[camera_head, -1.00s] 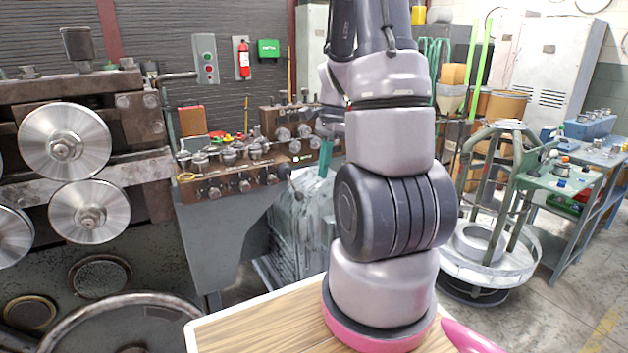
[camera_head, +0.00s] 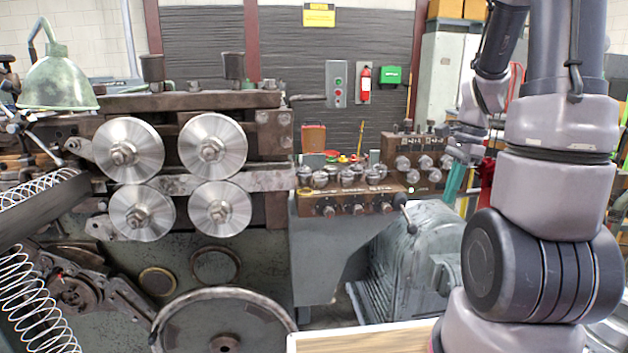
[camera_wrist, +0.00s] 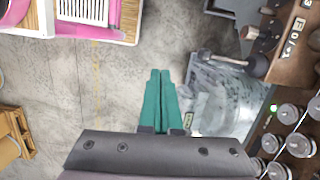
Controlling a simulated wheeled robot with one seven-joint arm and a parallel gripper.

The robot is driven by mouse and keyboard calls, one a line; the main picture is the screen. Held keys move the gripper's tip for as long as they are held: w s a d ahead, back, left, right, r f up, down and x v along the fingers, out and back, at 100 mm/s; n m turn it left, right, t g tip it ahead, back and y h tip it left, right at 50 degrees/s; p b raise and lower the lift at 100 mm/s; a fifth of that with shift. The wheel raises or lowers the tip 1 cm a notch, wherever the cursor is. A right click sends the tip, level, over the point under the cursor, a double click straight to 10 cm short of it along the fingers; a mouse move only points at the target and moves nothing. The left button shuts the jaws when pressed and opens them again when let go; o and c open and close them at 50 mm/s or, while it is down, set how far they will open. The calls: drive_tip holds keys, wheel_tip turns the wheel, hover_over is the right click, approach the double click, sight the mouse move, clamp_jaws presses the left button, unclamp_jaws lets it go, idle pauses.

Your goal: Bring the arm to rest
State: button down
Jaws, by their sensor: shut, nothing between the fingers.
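My arm (camera_head: 560,130) stands at the right of the head view, on a wooden top with a pale edge. It rises and bends back down to the wrist. My gripper (camera_head: 455,182) has teal fingers that point down beside the control bench, partly hidden behind the arm. In the wrist view the two teal fingers of my gripper (camera_wrist: 160,74) lie together, shut and empty. Bare concrete floor lies beyond their tips.
The coiler's steel rollers (camera_head: 212,147) and handwheel (camera_head: 222,322) fill the left and middle. A control bench (camera_head: 350,200) with knobs stands beside my gripper, and a grey-green motor housing (camera_head: 405,265) is below. The wrist view shows open floor (camera_wrist: 75,85) left of the fingers.

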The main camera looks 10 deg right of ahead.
drive_tip(key=s+a+r+n+t, duration=0.3)
drive_tip(key=a+r+n, duration=0.3)
drive_tip(key=r, duration=0.3)
drive_tip(key=s+a+r+n+t, duration=0.4)
drive_tip(key=s+a+r+n, duration=0.2)
drive_tip(key=a+r, duration=0.2)
drive_tip(key=shift+s+a+r+n, duration=0.25)
drive_tip(key=shift+r+n, duration=0.15)
drive_tip(key=shift+r, duration=0.9)
